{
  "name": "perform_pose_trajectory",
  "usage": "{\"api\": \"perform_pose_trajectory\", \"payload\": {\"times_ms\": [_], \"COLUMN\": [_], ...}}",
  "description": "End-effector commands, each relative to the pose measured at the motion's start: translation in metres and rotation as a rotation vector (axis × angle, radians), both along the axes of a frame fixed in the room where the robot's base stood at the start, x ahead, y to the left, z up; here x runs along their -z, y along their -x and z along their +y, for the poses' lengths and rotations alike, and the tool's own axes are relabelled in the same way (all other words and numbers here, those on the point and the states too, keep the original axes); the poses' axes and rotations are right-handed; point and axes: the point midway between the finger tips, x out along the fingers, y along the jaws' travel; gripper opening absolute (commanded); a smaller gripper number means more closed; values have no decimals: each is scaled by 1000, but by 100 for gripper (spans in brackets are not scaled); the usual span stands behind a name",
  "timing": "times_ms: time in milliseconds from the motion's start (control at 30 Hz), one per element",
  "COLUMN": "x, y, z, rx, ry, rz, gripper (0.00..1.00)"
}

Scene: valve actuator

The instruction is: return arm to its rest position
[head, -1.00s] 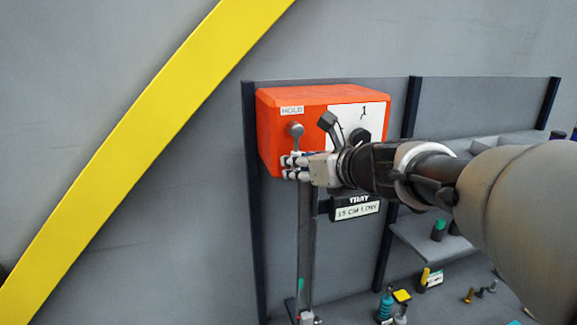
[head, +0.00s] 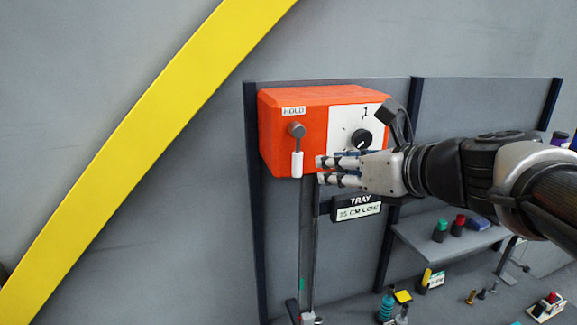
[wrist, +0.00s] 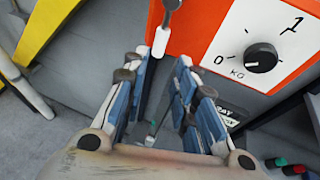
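My gripper (head: 321,170) is in front of the orange box (head: 280,100), just below its dial. Its fingers point left and are apart, with nothing between them. In the wrist view the blue-padded fingers (wrist: 166,60) stand with a clear gap. The lever (head: 297,163) under the HOLD label has a grey pivot and a white grip hanging straight down. It is left of my fingertips and apart from them in the head view. In the wrist view the white grip (wrist: 161,42) shows beyond the fingertips.
The black dial (head: 361,139) sits on a white panel marked 0, 1 and KG. A TRAY sign (head: 357,208) and a vertical post (head: 307,245) are below the box. A shelf (head: 420,238) with small parts is at right. A yellow beam (head: 130,150) crosses the left.

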Motion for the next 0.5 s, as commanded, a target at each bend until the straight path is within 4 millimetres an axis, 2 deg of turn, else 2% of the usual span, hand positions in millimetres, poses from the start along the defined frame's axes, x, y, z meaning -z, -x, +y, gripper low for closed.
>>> {"api": "perform_pose_trajectory", "payload": {"times_ms": [367, 467, 500], "x": [1, 20, 34], "y": [3, 11, 17], "z": [-1, 4, 8], "rx": [-3, -38, -67], "ry": [6, 72, 128], "rz": [0, -11, -19], "gripper": [26, 26, 26]}}
